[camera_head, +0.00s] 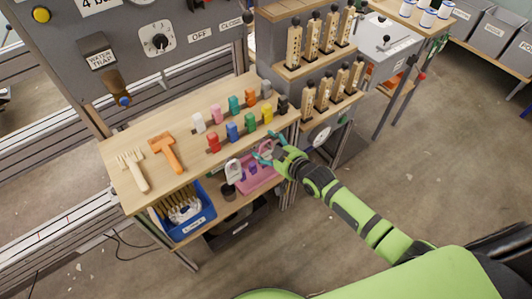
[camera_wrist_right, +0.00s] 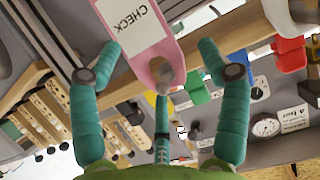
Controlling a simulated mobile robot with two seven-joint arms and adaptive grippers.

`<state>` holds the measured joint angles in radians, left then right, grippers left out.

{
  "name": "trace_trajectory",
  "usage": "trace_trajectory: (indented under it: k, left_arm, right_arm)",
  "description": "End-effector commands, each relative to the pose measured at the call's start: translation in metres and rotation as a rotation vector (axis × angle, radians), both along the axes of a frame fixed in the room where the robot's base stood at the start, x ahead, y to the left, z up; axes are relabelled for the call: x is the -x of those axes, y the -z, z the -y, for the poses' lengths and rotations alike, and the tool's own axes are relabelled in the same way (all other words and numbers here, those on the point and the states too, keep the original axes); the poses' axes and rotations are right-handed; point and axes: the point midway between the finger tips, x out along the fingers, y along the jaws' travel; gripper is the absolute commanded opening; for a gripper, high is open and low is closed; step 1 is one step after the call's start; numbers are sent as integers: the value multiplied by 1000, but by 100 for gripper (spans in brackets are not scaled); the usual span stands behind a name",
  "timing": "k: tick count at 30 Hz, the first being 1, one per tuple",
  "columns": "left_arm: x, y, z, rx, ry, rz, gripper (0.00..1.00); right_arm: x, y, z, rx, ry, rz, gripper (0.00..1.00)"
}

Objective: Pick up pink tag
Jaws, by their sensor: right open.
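The pink tag (camera_wrist_right: 177,48), with a white label reading CHECK, fills the top middle of the right wrist view. Its narrow end surrounds a grey peg. My right gripper (camera_wrist_right: 161,60) has its teal fingers spread, one on each side of the tag and a third below its narrow end. The fingers look apart from the tag, and I cannot tell if any touches it. In the head view my right gripper (camera_head: 265,150) is at the wooden table's front edge, beside pink shapes where I cannot clearly separate the tag. My left gripper is not in view.
The wooden table (camera_head: 120,155) carries a brush, an orange tool and two rows of coloured blocks. A white tag (camera_head: 233,171) hangs left of my right gripper. A blue bin (camera_head: 193,222) sits below.

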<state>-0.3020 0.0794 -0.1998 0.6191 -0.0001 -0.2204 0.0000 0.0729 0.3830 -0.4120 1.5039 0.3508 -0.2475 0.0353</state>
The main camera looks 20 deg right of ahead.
Motion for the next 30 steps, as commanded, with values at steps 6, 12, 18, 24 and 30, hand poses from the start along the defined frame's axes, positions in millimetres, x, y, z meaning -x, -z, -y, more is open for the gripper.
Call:
trace_trajectory:
  k: [6, 12, 18, 24, 30]
  left_arm:
    - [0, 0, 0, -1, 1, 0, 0]
    - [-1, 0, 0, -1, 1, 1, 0]
    - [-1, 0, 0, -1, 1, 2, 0]
    - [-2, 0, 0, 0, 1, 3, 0]
    - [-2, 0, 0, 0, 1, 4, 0]
  right_arm:
    - [1, 0, 0, 0, 0, -1, 30]
    - [1, 1, 0, 1, 0, -2, 24]
    - [1, 1, 0, 1, 0, -3, 24]
    - [1, -5, 0, 0, 0, -1, 24]
    - [16, -12, 6, 2, 0, -6, 23]
